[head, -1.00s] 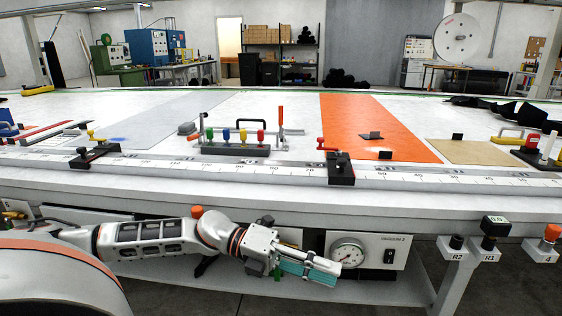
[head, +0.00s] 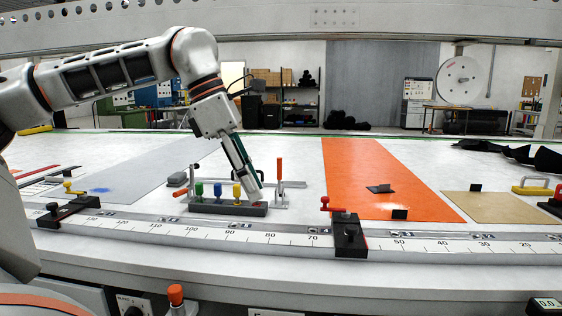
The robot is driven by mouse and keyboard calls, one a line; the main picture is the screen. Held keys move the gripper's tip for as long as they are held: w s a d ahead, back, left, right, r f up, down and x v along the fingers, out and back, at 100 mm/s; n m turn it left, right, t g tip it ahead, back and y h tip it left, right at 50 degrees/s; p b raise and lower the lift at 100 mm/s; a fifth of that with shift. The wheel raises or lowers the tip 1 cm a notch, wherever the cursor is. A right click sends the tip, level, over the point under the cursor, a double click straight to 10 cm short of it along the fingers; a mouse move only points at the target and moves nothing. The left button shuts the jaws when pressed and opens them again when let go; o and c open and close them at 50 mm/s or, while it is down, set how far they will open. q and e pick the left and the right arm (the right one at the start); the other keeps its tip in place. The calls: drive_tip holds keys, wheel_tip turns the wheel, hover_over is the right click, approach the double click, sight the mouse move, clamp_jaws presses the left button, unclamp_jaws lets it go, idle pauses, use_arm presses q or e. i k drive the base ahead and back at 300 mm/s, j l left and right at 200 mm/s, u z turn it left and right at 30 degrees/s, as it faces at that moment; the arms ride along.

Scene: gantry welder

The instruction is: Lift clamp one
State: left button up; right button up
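My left gripper (head: 255,190) points down over the right end of a black rack (head: 212,208) of coloured pegs. Green, blue and yellow pegs show; the red one seen before is hidden behind the gripper. The fingers are seen edge-on, so their opening and any contact cannot be told. Just right of it stands a clamp with an upright orange handle (head: 279,168). No readable label shows which is clamp one. My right gripper is out of view.
The ruler rail (head: 420,245) runs along the table's front edge. An orange sheet (head: 375,170) and a tan sheet (head: 497,206) lie to the right, a grey sheet (head: 110,178) to the left. A gantry beam (head: 300,22) crosses above.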

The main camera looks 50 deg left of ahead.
sight(281, 177)
drive_tip(key=i+j, duration=0.4)
drive_tip(key=j, duration=0.15)
drive_tip(key=i+j, duration=0.4)
drive_tip(key=j, duration=0.15)
